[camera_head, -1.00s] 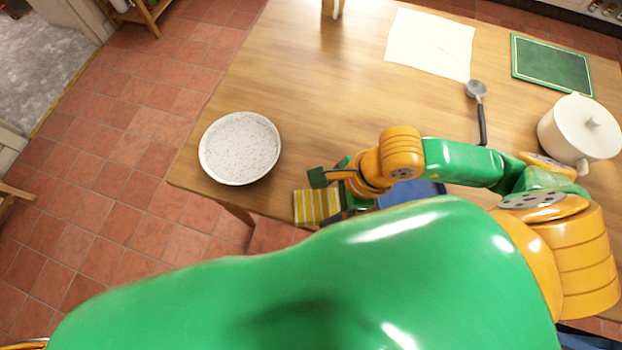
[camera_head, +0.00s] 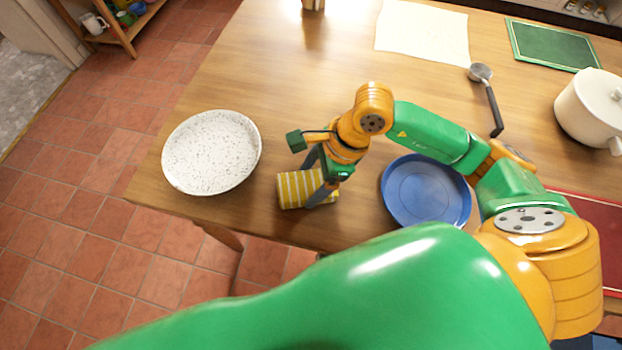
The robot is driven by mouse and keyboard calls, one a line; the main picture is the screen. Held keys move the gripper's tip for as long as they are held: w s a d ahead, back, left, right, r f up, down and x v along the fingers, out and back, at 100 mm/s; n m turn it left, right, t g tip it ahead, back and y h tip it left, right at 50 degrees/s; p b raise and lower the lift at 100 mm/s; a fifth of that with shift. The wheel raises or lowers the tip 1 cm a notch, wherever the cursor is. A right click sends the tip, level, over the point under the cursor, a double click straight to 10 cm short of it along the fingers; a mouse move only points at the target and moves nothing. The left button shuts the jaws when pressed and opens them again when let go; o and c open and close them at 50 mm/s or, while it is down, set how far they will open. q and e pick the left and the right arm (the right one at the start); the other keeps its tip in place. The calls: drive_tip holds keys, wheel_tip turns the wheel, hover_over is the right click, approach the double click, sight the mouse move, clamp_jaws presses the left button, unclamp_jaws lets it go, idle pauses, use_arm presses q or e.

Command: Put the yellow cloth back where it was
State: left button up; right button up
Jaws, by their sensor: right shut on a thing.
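The yellow cloth (camera_head: 294,190), with white stripes, is at the front edge of the wooden table, between the speckled white plate and the blue plate. My right gripper (camera_head: 315,185) points down at the cloth and is shut on it. One finger lies in front of the cloth. I cannot tell whether the cloth touches the tabletop. My left gripper is not in view.
The speckled plate (camera_head: 211,152) is left of the cloth and the blue plate (camera_head: 426,191) right of it. A ladle (camera_head: 487,95), a white pot (camera_head: 593,108), a cream sheet (camera_head: 424,33) and a green board (camera_head: 554,45) lie farther back. The table's middle is clear.

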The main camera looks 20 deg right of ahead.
drive_tip(key=o, duration=1)
drive_tip(key=w+v, duration=0.1)
drive_tip(key=v, duration=1.1)
drive_tip(key=shift+s+p, duration=0.45)
